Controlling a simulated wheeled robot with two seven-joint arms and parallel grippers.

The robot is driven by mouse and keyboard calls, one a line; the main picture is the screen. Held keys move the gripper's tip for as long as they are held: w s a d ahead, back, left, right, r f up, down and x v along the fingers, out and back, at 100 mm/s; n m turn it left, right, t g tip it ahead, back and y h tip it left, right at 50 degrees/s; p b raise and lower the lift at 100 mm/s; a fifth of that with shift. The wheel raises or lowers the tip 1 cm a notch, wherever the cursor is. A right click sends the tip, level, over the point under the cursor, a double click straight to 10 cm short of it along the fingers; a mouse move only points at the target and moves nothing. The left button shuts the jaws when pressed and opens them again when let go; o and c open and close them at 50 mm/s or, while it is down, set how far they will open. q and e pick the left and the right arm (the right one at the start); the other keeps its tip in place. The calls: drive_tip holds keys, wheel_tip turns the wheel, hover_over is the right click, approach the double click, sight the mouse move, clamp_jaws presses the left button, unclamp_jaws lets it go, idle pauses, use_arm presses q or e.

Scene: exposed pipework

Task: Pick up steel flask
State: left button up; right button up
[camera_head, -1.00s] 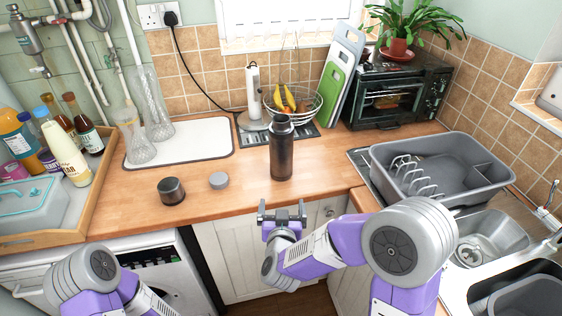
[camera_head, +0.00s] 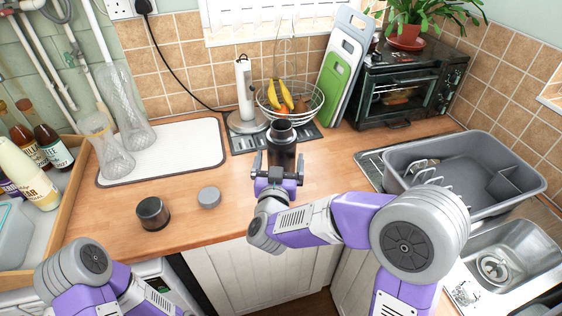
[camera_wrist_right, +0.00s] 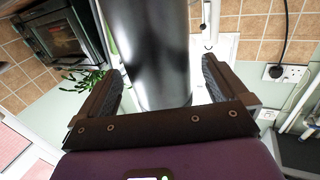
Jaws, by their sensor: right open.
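The steel flask (camera_head: 281,142) is a dark, upright cylinder without a lid, standing on the wooden counter in front of the fruit basket. My right gripper (camera_head: 278,164) is at the flask's near side, with its fingers pointing at it. In the right wrist view the flask (camera_wrist_right: 150,50) fills the space between the two open fingers (camera_wrist_right: 160,85), with gaps at the sides. The gripper hides the flask's lower part in the head view. My left arm shows at lower left, but its gripper is out of view.
A dark cup (camera_head: 153,213) and a grey lid (camera_head: 209,197) lie left of the flask. A wire fruit basket (camera_head: 290,101) stands close behind it. A grey dish rack (camera_head: 462,170) is at right.

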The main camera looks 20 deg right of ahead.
drive_tip(key=x, duration=0.3)
drive_tip(key=shift+w+d, duration=0.15)
drive_tip(key=shift+w, duration=0.05)
drive_tip(key=shift+c, duration=0.2)
drive_tip(key=shift+r, duration=0.1)
drive_tip(key=c, duration=1.2)
drive_tip(key=shift+r, duration=0.2)
drive_tip(key=shift+c, duration=0.2)
